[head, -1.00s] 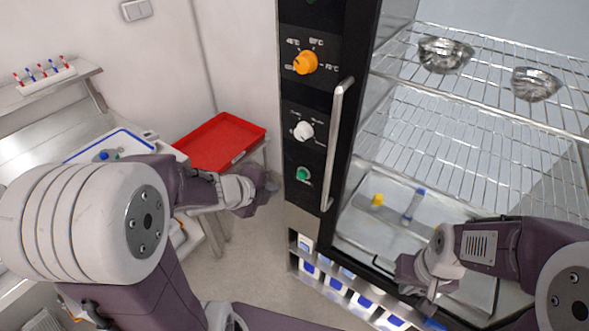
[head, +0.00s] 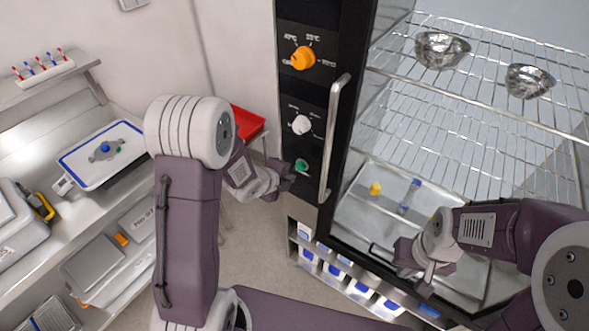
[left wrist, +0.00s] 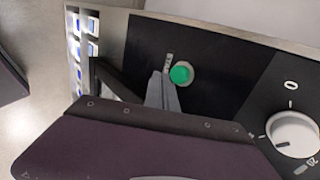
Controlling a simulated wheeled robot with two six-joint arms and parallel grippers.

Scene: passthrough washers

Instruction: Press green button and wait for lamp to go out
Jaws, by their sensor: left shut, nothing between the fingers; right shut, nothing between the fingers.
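The green button (head: 301,166) sits low on the black control panel (head: 307,84) of the washer, below the white knob (head: 301,125) and the orange knob (head: 303,58). My left gripper (head: 289,178) is shut and empty, just left of and slightly below the button. In the left wrist view the green button (left wrist: 181,73) shows just beyond my fingertips, and I cannot tell whether they touch it. No lit lamp can be made out. My right gripper (head: 404,262) is shut and empty in front of the washer's lower opening.
A vertical door handle (head: 333,138) stands right of the button. Wire racks in the washer hold two metal bowls (head: 441,50). A steel bench with a white and blue tray (head: 75,160) is at left. A red tray (head: 246,122) is partly hidden behind my left arm.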

